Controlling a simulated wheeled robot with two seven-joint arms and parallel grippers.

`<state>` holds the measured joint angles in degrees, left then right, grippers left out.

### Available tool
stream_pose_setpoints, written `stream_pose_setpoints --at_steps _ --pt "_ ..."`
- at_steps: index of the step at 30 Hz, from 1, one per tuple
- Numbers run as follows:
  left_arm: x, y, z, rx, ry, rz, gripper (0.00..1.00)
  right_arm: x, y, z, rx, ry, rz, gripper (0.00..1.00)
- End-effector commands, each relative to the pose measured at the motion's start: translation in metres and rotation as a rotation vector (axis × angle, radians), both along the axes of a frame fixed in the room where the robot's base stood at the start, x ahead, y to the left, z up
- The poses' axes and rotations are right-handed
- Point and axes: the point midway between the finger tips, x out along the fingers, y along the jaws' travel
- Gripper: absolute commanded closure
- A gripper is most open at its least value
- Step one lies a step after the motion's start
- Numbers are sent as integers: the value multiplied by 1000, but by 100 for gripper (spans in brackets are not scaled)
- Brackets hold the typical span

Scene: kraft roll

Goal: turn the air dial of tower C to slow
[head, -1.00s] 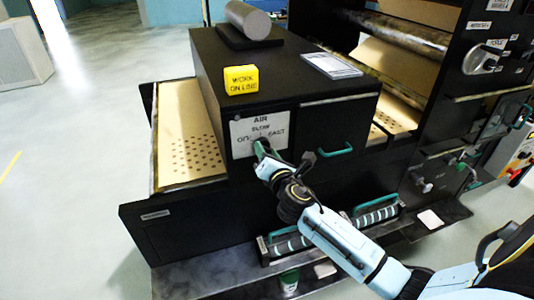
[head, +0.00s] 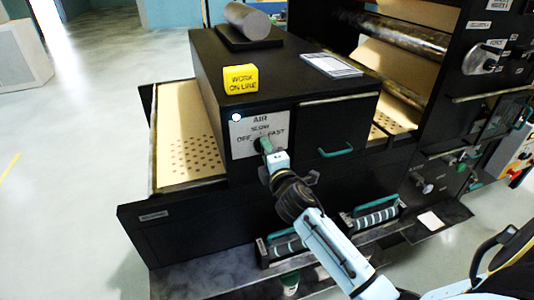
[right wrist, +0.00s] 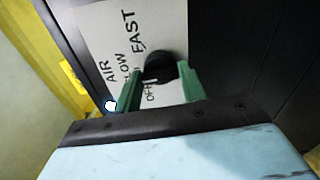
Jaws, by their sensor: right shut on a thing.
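The air panel (head: 243,146) is a pale plate marked AIR, OFF, SLOW and FAST on the front of a black cabinet. The air dial (right wrist: 157,66) is a black round knob on it, seen in the right wrist view with a short pale mark on the side towards OFF. My right gripper (right wrist: 162,84) has its green fingers on either side of the dial and is shut on it. In the head view this gripper (head: 263,145) covers the dial. No tower letter is readable on this cabinet. My left gripper is not in view.
A green drawer handle (head: 336,153) is right of the panel. Striped rollers (head: 375,214) lie below.

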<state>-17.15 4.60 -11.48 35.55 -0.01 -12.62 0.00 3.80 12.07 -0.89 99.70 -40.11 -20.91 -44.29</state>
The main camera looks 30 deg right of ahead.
Motion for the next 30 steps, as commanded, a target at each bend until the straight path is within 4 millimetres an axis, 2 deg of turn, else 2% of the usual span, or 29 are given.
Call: stream_pose_setpoints --at_steps 9,22,23,27,30 --pt "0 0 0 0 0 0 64 0 0 0 78 -19 -1 82" --pt "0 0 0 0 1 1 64 0 -1 0 85 -20 -1 82" --pt "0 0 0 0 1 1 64 0 -1 0 84 -20 -1 57" --pt "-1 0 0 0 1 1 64 0 0 0 84 -20 -1 38" --pt "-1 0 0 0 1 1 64 0 0 0 84 -20 -1 37"
